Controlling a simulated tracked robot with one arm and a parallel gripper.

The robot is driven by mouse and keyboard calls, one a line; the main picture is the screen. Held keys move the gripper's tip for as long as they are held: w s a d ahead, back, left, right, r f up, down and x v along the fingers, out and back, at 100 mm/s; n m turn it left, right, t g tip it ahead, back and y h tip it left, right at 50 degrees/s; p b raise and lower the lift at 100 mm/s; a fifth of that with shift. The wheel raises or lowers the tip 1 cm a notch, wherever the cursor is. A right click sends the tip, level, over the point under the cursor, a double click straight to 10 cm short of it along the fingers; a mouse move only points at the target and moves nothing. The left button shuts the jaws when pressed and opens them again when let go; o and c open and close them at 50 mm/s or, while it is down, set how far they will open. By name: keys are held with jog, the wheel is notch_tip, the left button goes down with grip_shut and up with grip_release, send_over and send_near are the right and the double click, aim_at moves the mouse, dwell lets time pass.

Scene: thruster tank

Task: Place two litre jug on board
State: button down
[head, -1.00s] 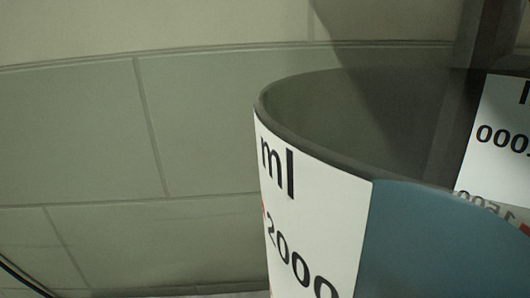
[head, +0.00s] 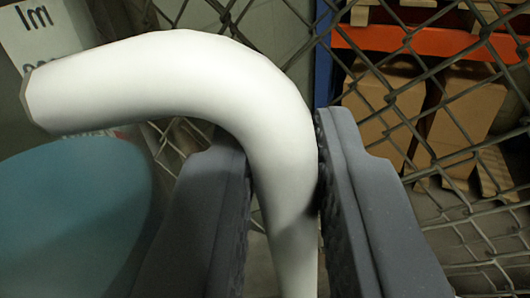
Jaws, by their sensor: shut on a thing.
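The two litre jug is close up at the left of the head view. Its white curved handle (head: 215,75) arches over and runs down between my fingers. My gripper (head: 282,185) is shut on the handle, with one dark grey finger on each side. Most of the jug's body is out of the frame. No board shows in this view.
A chain-link fence (head: 465,225) stands behind the gripper. Beyond it are cardboard boxes (head: 385,115), an orange shelf beam (head: 400,42) and a blue post (head: 324,55).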

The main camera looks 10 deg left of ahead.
aim_at(291, 296)
jog(key=shift+f, duration=3.05)
jog(key=c, duration=1.4)
grip_release()
jog(key=shift+s+f, duration=0.1)
jog(key=shift+o, duration=0.2)
jog(key=shift+s, duration=0.1)
jog(key=s, duration=1.2)
jog(key=s+a+r+g, duration=0.1)
jog(key=s+r, duration=0.3)
jog(key=r, duration=1)
jog(key=s+r, duration=0.3)
jog(key=r, duration=1.1)
jog(key=s+r, duration=0.9)
jog(key=s, duration=0.2)
jog(key=s+a+r+n+g, duration=0.1)
jog(key=s+r, duration=0.8)
jog(key=s, duration=0.2)
jog(key=shift+s+a+r+g, duration=0.2)
jog(key=shift+s+g, duration=0.1)
jog(key=shift+s, duration=0.1)
